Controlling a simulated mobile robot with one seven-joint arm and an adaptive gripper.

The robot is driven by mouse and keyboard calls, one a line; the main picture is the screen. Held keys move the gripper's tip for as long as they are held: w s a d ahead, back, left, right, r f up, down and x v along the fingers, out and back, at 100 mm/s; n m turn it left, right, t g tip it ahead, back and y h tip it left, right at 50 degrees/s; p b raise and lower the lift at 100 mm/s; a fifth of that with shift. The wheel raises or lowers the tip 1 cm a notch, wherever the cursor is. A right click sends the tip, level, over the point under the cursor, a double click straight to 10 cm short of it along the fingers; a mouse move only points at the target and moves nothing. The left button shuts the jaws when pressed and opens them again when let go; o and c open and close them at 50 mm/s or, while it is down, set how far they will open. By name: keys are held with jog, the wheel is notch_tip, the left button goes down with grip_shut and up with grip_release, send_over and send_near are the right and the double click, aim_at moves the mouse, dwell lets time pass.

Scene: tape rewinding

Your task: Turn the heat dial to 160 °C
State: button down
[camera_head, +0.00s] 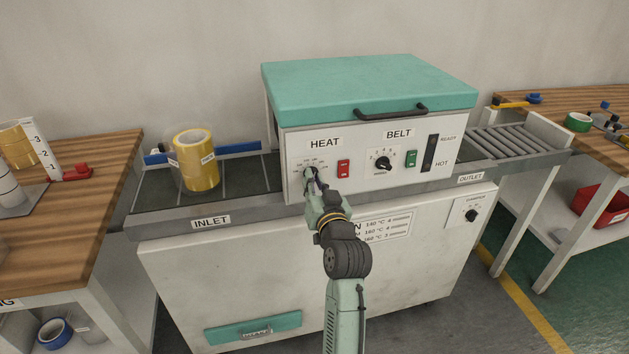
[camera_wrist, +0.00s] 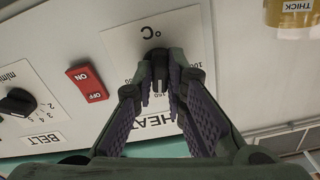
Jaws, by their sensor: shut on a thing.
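The heat dial (camera_wrist: 157,60) is a black knob on a white scale plate on the machine's front, under the HEAT label (camera_head: 325,142). My gripper (camera_head: 311,180) is at the dial in the head view and largely covers it. In the wrist view, which is upside down, my gripper (camera_wrist: 160,78) has one finger on each side of the knob and is shut on it.
A red switch (camera_head: 343,169) sits just right of the dial, then the belt dial (camera_head: 383,162). Yellow tape rolls (camera_head: 197,162) stand on the inlet at left. A printed settings card (camera_head: 382,228) is below the panel. The teal lid (camera_head: 370,82) is closed.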

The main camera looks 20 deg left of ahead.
dwell(0.3)
jog(key=c, duration=1.6)
grip_release()
jog(key=shift+d, duration=0.1)
jog(key=v, duration=1.2)
